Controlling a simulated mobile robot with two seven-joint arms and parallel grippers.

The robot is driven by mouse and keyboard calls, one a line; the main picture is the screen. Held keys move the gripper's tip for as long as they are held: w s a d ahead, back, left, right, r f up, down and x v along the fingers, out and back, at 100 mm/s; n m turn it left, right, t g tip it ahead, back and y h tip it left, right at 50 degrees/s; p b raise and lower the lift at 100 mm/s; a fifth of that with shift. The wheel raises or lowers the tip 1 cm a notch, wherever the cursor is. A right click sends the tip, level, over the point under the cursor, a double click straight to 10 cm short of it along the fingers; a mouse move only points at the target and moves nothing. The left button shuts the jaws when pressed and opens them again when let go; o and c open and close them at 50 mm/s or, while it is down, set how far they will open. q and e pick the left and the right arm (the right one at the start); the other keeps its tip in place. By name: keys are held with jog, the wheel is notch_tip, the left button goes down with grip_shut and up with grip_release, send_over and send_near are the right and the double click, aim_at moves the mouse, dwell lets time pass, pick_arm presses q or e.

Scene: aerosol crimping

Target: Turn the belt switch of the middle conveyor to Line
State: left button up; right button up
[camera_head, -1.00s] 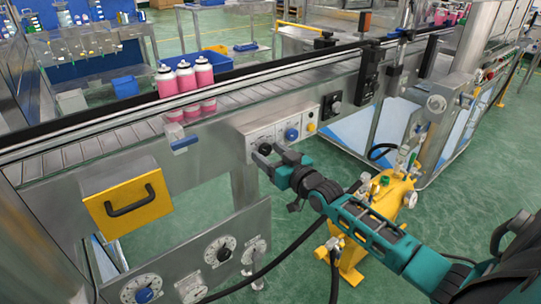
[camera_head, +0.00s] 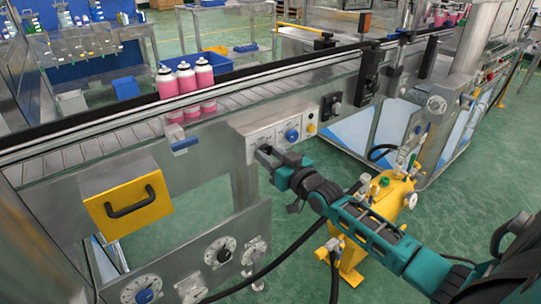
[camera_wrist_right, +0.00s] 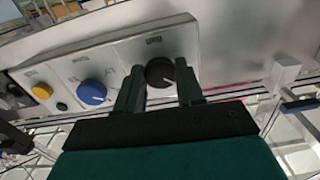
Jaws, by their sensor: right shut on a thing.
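A control box (camera_head: 283,126) sits on the front side of the conveyor. In the right wrist view it carries a black rotary knob (camera_wrist_right: 161,72) with a pale pointer line, a blue knob (camera_wrist_right: 92,92) and a yellow button (camera_wrist_right: 42,91). My right gripper (camera_head: 265,153) is at the left end of the box. In the right wrist view its two dark fingers (camera_wrist_right: 159,88) stand on either side of the black knob, shut on it. In the head view the gripper covers this knob. The labels are too small to read. My left gripper is not in view.
Several pink cans (camera_head: 186,79) stand on the conveyor belt (camera_head: 90,147). A yellow drawer with a black handle (camera_head: 128,208) and a dial panel (camera_head: 205,255) are at the left. A yellow pressure vessel (camera_head: 388,200) stands close to my right arm.

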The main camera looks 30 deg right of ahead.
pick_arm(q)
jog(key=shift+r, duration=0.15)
pick_arm(e)
jog(key=m+p, duration=0.1)
jog(key=m, duration=0.4)
jog(key=shift+a+m+p, duration=0.1)
jog(key=shift+m+p, duration=0.2)
jog(key=shift+p, duration=0.1)
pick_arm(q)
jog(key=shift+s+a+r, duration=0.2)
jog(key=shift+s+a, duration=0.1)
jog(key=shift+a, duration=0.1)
pick_arm(e)
jog(key=shift+m, duration=1.9)
jog(key=o, duration=1)
jog(key=shift+o, duration=0.2)
